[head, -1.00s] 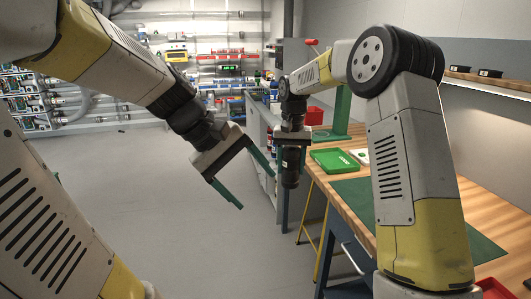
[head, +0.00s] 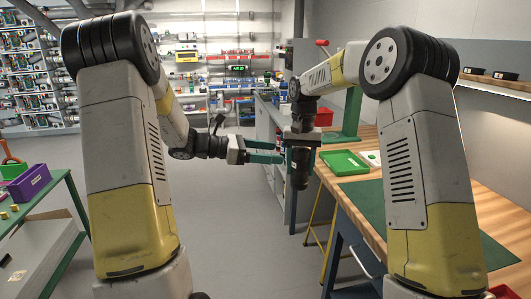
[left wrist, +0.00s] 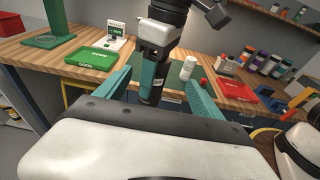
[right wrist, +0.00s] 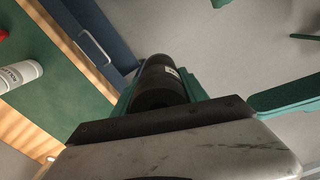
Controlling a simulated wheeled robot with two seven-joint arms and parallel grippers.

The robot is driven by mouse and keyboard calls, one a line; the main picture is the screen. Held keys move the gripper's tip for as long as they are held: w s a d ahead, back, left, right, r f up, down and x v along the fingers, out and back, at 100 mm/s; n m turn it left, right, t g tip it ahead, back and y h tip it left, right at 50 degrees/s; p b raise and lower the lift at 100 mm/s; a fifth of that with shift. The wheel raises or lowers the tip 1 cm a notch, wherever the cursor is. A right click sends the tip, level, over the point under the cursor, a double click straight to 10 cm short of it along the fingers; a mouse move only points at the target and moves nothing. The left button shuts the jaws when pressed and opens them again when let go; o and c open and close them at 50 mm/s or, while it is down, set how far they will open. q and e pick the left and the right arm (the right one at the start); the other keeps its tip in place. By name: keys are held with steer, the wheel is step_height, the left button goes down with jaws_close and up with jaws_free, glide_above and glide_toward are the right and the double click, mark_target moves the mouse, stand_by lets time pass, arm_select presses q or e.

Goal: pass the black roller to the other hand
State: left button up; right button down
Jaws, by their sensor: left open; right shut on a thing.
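The black roller (head: 299,181) hangs upright below my right gripper (head: 301,162), which is shut on it. In the right wrist view the roller (right wrist: 161,82), with a small white label, lies between that gripper's green fingers. My left gripper (head: 278,152) is open and points right, its fingertips close to the roller and the right gripper. In the left wrist view the roller (left wrist: 151,97) shows ahead, between the spread green fingers. I cannot tell whether the left fingers touch it. The roller's top is hidden by the right gripper.
A wooden workbench (head: 490,205) on the right carries a green tray (head: 343,162) and a green mat. A white bottle (left wrist: 187,69) and a red tray (left wrist: 234,89) show in the left wrist view. A purple bin (head: 30,182) stands far left. The floor between is clear.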

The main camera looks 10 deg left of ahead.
mark_target(303, 155)
arm_select(q)
steer(key=x, duration=1)
steer(key=shift+w+d+f, duration=0.1)
steer(key=shift+d+f, duration=0.05)
steer(key=shift+d, duration=0.2)
